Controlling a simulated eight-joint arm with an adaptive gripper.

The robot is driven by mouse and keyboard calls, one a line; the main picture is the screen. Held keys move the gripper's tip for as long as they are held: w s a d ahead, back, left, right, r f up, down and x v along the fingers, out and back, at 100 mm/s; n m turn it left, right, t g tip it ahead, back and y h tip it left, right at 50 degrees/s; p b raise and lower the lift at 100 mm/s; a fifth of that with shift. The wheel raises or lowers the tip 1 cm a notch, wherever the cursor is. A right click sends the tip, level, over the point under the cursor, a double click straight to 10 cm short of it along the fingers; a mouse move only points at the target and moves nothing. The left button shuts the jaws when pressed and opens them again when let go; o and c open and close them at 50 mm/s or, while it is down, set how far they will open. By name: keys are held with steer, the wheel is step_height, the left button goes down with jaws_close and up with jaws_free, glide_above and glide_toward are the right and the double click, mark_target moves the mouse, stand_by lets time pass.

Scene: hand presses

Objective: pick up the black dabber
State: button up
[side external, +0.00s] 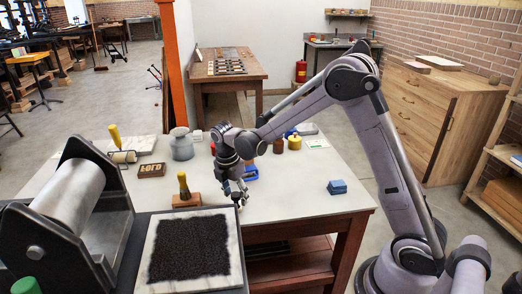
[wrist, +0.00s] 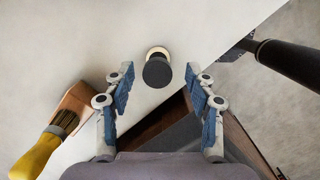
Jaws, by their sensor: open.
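The black dabber (wrist: 157,71) shows in the wrist view as a dark round top with a pale rim behind it. It stands on the light tabletop near the table's edge. My gripper (wrist: 159,84) is open, its two blue-padded fingers on either side of the dabber in the picture, with gaps to both. I cannot tell how far above it the fingertips are. In the side external view my gripper (side external: 236,193) points down over the front part of the table, and the dabber is mostly hidden there.
A wooden block with a yellow-handled brush (wrist: 62,125) is left of my gripper. A dark inked slab (side external: 190,248) and the press roller (side external: 70,200) stand at the left front. A blue block (side external: 337,187) sits at right. The tabletop (side external: 290,205) between is clear.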

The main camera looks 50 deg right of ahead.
mark_target(235, 195)
steer(key=shift+w+d+f, duration=0.1)
steer(key=shift+d+f, duration=0.05)
steer(key=shift+f, duration=0.8)
steer(key=shift+d+f, duration=0.1)
steer(key=shift+f, duration=0.8)
jaws_close()
steer(key=shift+r, duration=0.2)
